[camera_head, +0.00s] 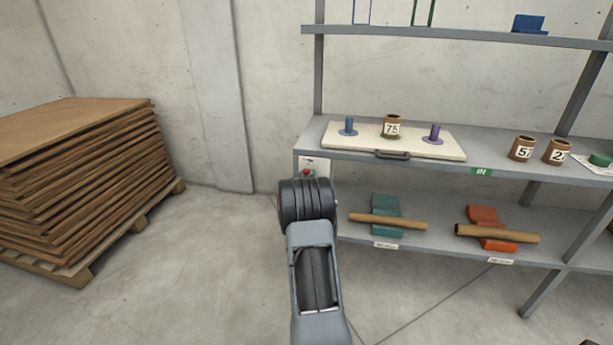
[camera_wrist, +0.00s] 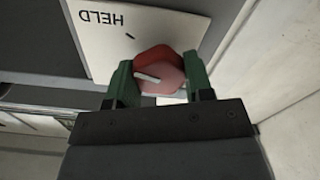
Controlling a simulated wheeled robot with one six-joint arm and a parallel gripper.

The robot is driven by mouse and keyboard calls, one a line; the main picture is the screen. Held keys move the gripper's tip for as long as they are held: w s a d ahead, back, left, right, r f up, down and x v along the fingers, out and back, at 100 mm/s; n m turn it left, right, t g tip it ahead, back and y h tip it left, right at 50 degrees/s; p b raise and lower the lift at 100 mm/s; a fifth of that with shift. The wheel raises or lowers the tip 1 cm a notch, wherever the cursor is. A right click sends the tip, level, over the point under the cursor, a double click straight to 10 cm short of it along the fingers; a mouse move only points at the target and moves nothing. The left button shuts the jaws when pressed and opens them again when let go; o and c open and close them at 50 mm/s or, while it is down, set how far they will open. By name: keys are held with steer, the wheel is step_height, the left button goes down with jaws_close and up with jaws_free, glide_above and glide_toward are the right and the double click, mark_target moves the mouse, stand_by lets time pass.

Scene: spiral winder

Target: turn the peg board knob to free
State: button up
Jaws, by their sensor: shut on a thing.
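The peg board (camera_head: 350,140) is a pale board with a handle on the shelf. It bears a blue peg (camera_head: 348,127), a purple peg (camera_head: 435,135) and a brown tube marked 75 (camera_head: 392,126). The red knob (camera_wrist: 160,68) sits on a white plate (camera_wrist: 104,45) that reads HELD, upside down in the wrist view. A pale line on the knob slants toward picture left, and a short dark tick is on the plate. My gripper (camera_wrist: 158,82) is shut on the knob, one green finger on either side. In the head view the plate (camera_head: 318,163) is at the shelf's left end.
Brown tubes marked 5 (camera_head: 521,149) and 2 (camera_head: 558,152) stand right of the board. Cardboard tubes lie on teal and orange holders (camera_head: 388,232) below. A sheet stack (camera_head: 85,175) on a pallet stands left, with clear floor between.

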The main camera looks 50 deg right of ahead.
steer(key=n+p, duration=0.2)
steer(key=n, duration=0.3)
steer(key=shift+r+n, duration=0.1)
steer(key=shift+n, duration=0.2)
steer(key=n+p, duration=0.2)
steer(key=n, duration=0.3)
steer(key=shift+n, duration=0.3)
steer(key=n+p, duration=0.1)
steer(key=n, duration=0.4)
steer(key=shift+w+p, duration=0.1)
steer(key=shift+p, duration=0.25)
steer(key=shift+n+p, duration=0.65)
steer(key=shift+n, duration=1.75)
steer(key=o, duration=0.9)
steer(key=shift+f, duration=0.2)
steer(key=shift+a, duration=0.1)
